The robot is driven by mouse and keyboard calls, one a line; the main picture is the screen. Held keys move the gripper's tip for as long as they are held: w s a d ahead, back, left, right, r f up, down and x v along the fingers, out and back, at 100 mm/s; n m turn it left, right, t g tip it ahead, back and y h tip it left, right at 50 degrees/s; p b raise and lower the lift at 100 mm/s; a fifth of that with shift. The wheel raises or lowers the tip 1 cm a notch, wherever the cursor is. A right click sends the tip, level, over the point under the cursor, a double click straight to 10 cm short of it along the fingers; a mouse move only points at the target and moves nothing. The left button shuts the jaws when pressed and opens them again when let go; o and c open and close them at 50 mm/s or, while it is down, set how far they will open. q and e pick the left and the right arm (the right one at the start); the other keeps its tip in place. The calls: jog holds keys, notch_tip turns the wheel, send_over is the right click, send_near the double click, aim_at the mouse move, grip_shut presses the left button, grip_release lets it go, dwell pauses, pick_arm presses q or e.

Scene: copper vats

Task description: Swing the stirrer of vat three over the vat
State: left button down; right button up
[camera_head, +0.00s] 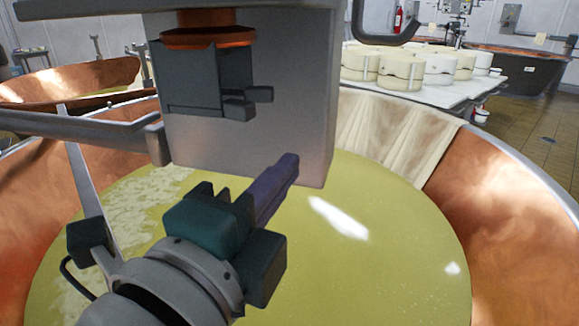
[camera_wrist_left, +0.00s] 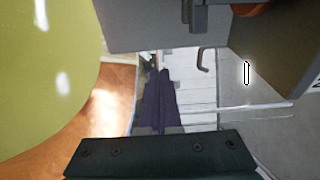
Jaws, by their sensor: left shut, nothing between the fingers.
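A large copper vat (camera_head: 505,215) holding yellow-green liquid (camera_head: 370,260) fills the lower head view; no number shows on it. Above it hangs a big grey box (camera_head: 300,100) with an orange collar (camera_head: 208,38), seemingly the stirrer's head. A grey bar (camera_head: 95,130) meets it from the left. A dark curved handle (camera_head: 372,38) shows beyond its right side. My left gripper (camera_head: 291,163) is shut and empty, its fingers in front of the box's lower edge; I cannot tell whether they touch. In the left wrist view its fingers (camera_wrist_left: 162,75) point past the box (camera_wrist_left: 145,25).
A pale cloth (camera_head: 390,135) hangs over the vat's far rim. Behind it a white table (camera_head: 440,92) bears several round moulds (camera_head: 400,72). Another copper vat (camera_head: 85,78) stands at the left and one (camera_head: 520,65) at the back right. Tiled floor (camera_head: 545,135) is clear at right.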

pick_arm(q)
jog(key=s+a+f+n+g+y+p, duration=0.1)
jog(key=s+a+n+g+y+p, duration=0.2)
jog(key=a+n, duration=0.4)
jog(key=s+a+f+n+g+y+p, duration=0.1)
jog(key=s+a+n+g+y, duration=0.15)
jog(key=a+n+y, duration=0.35)
jog(key=s+a+f+n+g+h+p, duration=0.1)
jog(key=s+n+g+h+p, duration=0.2)
jog(key=s, duration=0.5)
jog(key=s+a+n+g+h+p, duration=0.15)
jog(key=s+n+g, duration=0.3)
jog(key=s, duration=0.45)
notch_tip(320, 180, up, 36)
jog(key=y+p, duration=0.1)
jog(key=p, duration=3.6)
jog(key=shift+w+m, duration=0.35)
jog(key=shift+w, duration=0.1)
